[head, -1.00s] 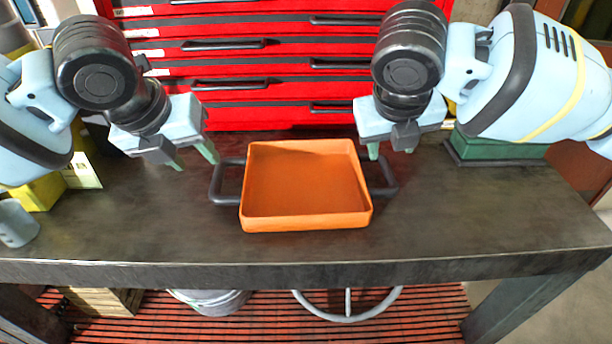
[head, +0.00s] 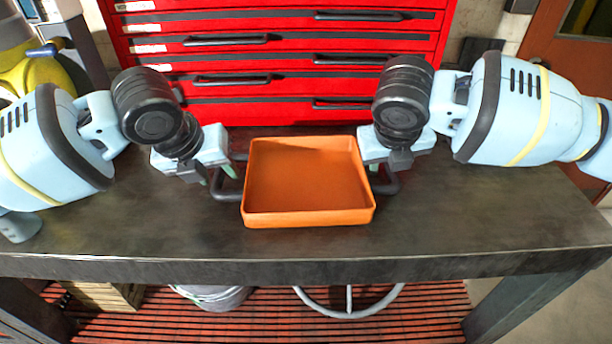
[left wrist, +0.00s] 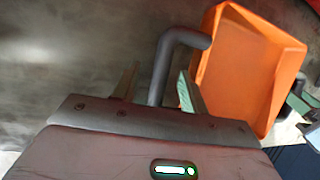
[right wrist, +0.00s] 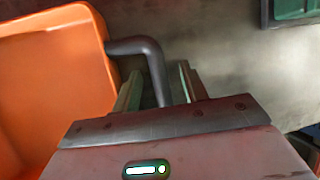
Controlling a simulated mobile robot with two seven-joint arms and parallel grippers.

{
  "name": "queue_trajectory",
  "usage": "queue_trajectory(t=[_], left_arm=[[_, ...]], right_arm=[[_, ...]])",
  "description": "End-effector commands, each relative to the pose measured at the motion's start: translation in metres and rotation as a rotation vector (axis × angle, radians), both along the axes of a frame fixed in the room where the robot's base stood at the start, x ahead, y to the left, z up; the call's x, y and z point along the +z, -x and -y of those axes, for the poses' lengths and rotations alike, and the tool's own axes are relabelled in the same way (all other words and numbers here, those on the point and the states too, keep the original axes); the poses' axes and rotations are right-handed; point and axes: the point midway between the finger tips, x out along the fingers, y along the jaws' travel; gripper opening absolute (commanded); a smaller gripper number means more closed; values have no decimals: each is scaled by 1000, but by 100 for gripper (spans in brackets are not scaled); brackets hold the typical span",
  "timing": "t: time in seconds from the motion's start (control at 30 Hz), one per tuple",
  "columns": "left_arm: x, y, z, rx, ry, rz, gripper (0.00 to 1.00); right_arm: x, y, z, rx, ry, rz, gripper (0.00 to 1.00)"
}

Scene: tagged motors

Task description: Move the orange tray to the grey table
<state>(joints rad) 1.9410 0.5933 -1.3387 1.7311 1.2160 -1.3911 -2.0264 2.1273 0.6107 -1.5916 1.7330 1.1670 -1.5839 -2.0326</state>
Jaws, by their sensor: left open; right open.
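The orange tray (head: 307,180) sits empty on the dark metal table, with a dark bar handle on each side. My left gripper (head: 218,180) is at the left handle (head: 226,194). In the left wrist view that handle (left wrist: 163,70) runs between the open fingers (left wrist: 158,88). My right gripper (head: 384,170) is at the right handle (head: 388,186), its fingers mostly hidden in the head view. In the right wrist view the handle (right wrist: 154,70) lies between the open fingers (right wrist: 158,88). Neither gripper is closed on its handle.
The dark grey metal table (head: 480,225) has free room in front of the tray and at the right. A red drawer cabinet (head: 270,60) stands right behind it. A green object (right wrist: 292,10) shows at the top right of the right wrist view.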

Motion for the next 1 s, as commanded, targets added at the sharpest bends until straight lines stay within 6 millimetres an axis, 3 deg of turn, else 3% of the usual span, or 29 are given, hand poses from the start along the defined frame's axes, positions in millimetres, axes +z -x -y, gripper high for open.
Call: queue_trajectory(t=[0.17, 0.5, 1.0], left_arm=[[0, 0, 0, 0, 0, 0, 43], [0, 0, 0, 0, 0, 1, 0], [4, 0, -1, 1, 0, 4, 0]], right_arm=[[0, 0, 0, 0, 0, 0, 43], [0, 0, 0, 0, 0, 0, 0], [4, 0, 0, -1, 0, 4, 0]])
